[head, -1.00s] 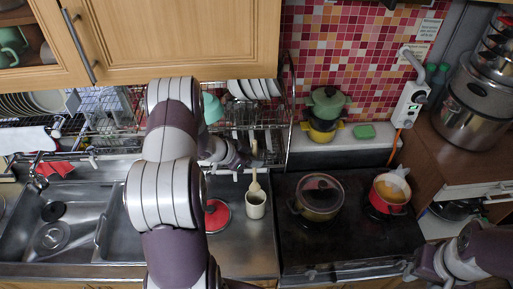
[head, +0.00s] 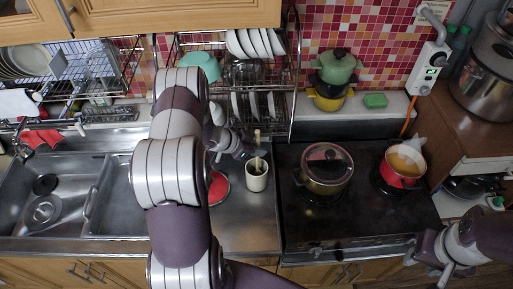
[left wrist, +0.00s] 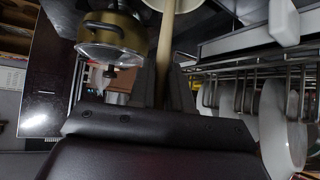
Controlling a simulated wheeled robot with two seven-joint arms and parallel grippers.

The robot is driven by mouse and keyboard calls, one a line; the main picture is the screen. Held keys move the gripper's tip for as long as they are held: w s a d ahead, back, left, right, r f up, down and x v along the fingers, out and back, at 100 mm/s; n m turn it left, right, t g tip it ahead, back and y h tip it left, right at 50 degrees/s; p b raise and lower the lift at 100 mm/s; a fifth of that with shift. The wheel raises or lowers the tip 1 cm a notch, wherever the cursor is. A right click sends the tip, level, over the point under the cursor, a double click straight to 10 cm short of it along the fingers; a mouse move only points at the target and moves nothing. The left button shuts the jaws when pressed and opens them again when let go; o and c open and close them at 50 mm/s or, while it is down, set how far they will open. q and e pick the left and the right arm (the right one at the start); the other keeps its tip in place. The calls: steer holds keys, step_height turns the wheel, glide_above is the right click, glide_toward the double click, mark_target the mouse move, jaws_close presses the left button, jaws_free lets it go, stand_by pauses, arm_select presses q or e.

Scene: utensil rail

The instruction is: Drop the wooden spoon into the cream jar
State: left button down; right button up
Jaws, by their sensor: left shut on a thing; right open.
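The cream jar (head: 256,181) stands on the steel counter between the sink and the stove; it also shows at the top edge of the left wrist view (left wrist: 176,3). My left gripper (head: 257,153) is shut on the wooden spoon (head: 258,136), just above the jar. The handle sticks up above the fingers, and the spoon's lower end overlaps the jar's mouth. I cannot tell how deep it reaches. In the left wrist view the spoon (left wrist: 165,45) runs from the fingers (left wrist: 172,85) towards the jar. My right gripper (head: 427,268) is open and empty at the lower right, before the stove.
A red lid (head: 218,187) lies left of the jar, partly behind my left arm. A lidded pot (head: 326,168) and a red pan (head: 402,166) stand on the stove (head: 350,220). The dish rack (head: 290,75) with plates rises behind the jar.

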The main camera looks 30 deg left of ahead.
arm_select(q)
steer(key=shift+s+r, duration=0.15)
steer(key=shift+s, duration=0.1)
steer(key=c, duration=1)
jaws_free()
steer(key=shift+w, duration=0.15)
steer(key=s+a, duration=0.1)
steer(key=s, duration=0.1)
steer(key=s+a+p, duration=0.1)
steer(key=s+a, duration=0.1)
steer(key=s+a+p, duration=0.1)
steer(key=s, duration=0.1)
steer(key=shift+s+a, duration=0.1)
steer(key=shift+a, duration=0.05)
